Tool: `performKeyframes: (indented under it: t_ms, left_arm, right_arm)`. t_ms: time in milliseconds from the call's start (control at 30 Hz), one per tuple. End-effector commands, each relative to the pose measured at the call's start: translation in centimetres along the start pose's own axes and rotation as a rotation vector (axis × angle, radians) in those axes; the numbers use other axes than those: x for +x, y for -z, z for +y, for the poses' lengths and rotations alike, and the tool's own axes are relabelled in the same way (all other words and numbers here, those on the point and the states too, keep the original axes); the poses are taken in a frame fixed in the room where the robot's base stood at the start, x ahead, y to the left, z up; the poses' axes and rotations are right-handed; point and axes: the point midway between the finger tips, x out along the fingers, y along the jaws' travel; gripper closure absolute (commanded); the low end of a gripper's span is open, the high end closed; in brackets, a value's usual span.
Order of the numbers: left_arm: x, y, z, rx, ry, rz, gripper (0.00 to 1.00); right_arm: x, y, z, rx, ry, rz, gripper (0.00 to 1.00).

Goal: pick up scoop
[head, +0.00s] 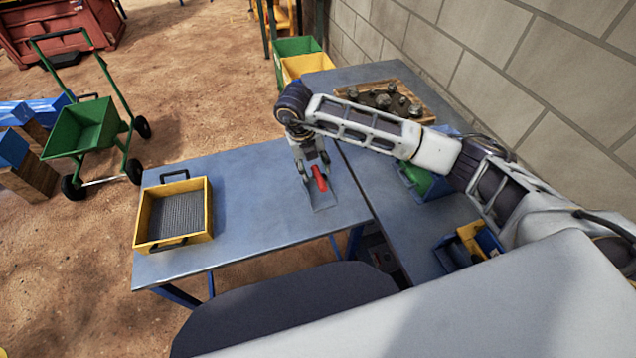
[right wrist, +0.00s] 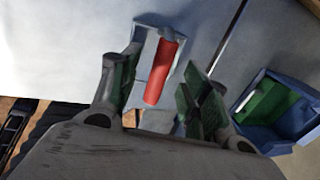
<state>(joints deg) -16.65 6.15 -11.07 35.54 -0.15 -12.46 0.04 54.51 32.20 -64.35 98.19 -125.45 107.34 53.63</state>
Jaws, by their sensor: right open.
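The scoop (head: 320,196) lies on the blue table, with a red handle and a flat grey metal pan. In the right wrist view its red handle (right wrist: 165,72) runs between the two fingers of my right gripper (right wrist: 155,95). The fingers are apart on either side of the handle, and I see no clear contact. In the head view my right gripper (head: 315,172) points down at the scoop and partly covers it. My left gripper is not in view.
A yellow sieve box (head: 207,212) with black handles sits on the table's left. A wooden tray of rocks (head: 427,115) is at the back right. A blue bin (right wrist: 245,112) shows near the right gripper. A green cart (head: 85,128) stands on the ground at left.

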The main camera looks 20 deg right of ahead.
Motion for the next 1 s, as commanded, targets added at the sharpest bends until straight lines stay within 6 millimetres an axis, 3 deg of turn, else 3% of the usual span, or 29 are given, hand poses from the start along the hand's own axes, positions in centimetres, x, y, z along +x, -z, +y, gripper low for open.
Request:
performKeyframes:
  t_ms: [433,1000]
  left_arm:
    - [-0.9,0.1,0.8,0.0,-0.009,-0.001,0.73]
    - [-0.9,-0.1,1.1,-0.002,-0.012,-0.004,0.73]
  right_arm:
    - [4.3,0.1,-0.2,0.001,0.001,0.002,0.54]
    - [4.7,0.1,-0.2,0.0,0.0,0.0,0.57]
